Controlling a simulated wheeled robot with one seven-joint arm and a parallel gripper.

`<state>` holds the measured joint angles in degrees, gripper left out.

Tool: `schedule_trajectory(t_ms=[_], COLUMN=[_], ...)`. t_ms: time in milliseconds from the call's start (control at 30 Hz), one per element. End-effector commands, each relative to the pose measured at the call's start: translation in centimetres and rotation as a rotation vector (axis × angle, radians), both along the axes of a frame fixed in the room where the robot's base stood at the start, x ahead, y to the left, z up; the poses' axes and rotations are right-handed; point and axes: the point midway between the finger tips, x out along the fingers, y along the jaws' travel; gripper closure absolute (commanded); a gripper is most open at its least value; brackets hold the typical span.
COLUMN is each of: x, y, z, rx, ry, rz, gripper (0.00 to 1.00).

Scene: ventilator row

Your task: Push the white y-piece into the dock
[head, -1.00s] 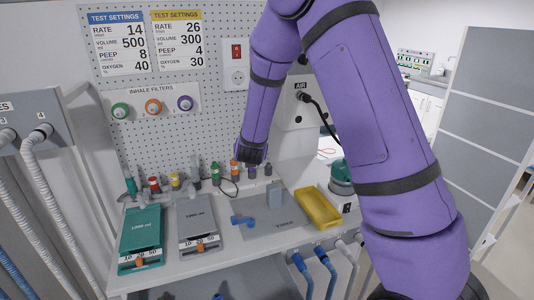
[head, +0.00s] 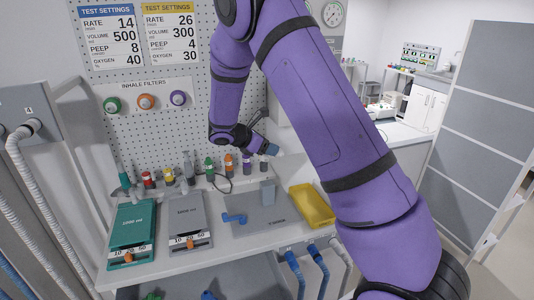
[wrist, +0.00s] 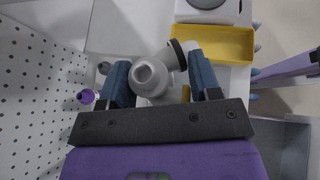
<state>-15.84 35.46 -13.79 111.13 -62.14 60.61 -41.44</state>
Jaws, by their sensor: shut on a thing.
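The pale grey-white y-piece (wrist: 152,78) is between the two dark blue fingertips of my gripper (wrist: 160,82) in the wrist view, one open port facing the camera. A dark ring shows on its far branch. In the head view my gripper (head: 268,149) is in the air above the back of the bench, and the y-piece cannot be made out there. A grey mat (head: 250,207) with small lettering lies on the bench below.
A yellow tray (head: 312,206) is right of the mat and a blue elbow piece (head: 234,218) lies on its left. A green test lung (head: 132,228) and a grey one (head: 185,222) lie further left. Several coloured bottles stand along the pegboard (head: 150,140).

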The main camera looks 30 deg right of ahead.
Motion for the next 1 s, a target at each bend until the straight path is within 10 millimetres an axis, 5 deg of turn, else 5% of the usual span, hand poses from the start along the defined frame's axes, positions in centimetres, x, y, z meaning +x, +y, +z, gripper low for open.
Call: schedule_trajectory(t_ms=[300, 1000], x=[-2.1, -2.2], y=[1.3, 1.3], z=[-1.1, -4.6], rx=[0.000, 0.000], ry=[0.001, 0.001], rz=[-0.218, -0.228], gripper=[0.85, 0.85])
